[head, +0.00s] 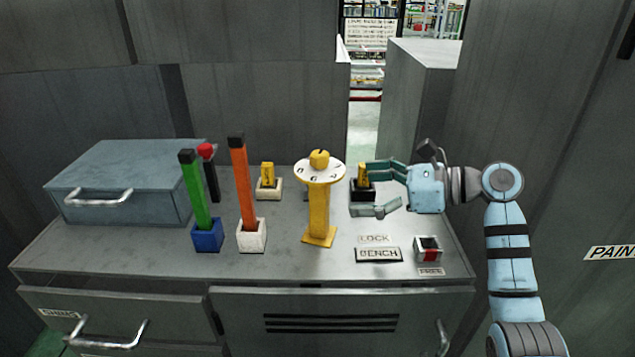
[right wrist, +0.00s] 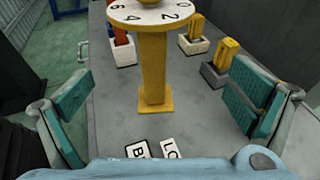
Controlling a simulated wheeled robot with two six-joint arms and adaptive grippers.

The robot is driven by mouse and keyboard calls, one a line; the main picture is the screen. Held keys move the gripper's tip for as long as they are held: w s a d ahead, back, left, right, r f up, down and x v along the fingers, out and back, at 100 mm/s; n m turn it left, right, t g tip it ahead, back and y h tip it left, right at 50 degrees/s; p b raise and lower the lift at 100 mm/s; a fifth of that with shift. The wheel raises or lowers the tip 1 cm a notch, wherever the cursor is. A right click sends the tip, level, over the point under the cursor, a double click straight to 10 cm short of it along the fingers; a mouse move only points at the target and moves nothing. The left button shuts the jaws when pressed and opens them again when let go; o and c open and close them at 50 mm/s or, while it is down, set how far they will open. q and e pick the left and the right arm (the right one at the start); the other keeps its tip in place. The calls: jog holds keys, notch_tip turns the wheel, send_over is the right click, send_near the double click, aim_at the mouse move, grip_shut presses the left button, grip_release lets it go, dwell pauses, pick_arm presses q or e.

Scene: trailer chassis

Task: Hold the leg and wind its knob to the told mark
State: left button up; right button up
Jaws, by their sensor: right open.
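The leg is a yellow post (head: 319,212) standing upright on a square foot on the bench top. A white numbered dial (head: 308,170) sits on top of it, with a yellow knob (head: 319,158) above. I cannot tell which mark the knob points to. My right gripper (head: 375,190) is open and empty, to the right of the post, with its fingers toward it. In the right wrist view, the post (right wrist: 153,75) stands ahead between the two spread fingers, apart from both; the knob is mostly cut off at the top edge. My left gripper is not in view.
Green (head: 195,195) and orange (head: 242,185) upright bars in sockets stand left of the leg. LOCK and BENCH plates (head: 378,255) and a red-marked switch (head: 428,248) lie in front. A blue-grey box (head: 130,165) fills the left.

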notch_tip(320, 180, down, 2)
jog(key=m+t+p, duration=0.1)
jog(key=p, duration=0.6)
pick_arm(q)
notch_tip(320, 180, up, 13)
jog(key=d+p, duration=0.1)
jog(key=p, duration=0.3)
pick_arm(e)
jog(key=m+t+h, duration=0.1)
jog(key=t+h, duration=0.1)
send_near(327, 226)
jog(key=shift+w+a+r, duration=0.25)
jog(key=shift+r, duration=0.2)
jog(key=b+x, duration=0.2)
jog(key=x, duration=0.2)
jog(key=f+b+x, duration=0.1)
jog(key=b+x, duration=0.2)
jog(key=x, duration=0.2)
jog(key=shift+a+f, duration=0.15)
jog(key=shift+w+a+b, duration=0.15)
jog(key=shift+a+b, duration=0.15)
jog(key=shift+b, duration=0.05)
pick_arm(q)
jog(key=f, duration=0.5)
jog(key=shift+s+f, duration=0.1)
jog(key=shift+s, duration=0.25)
pick_arm(e)
jog(key=shift+c, duration=1)
jog(key=c, duration=1.9)
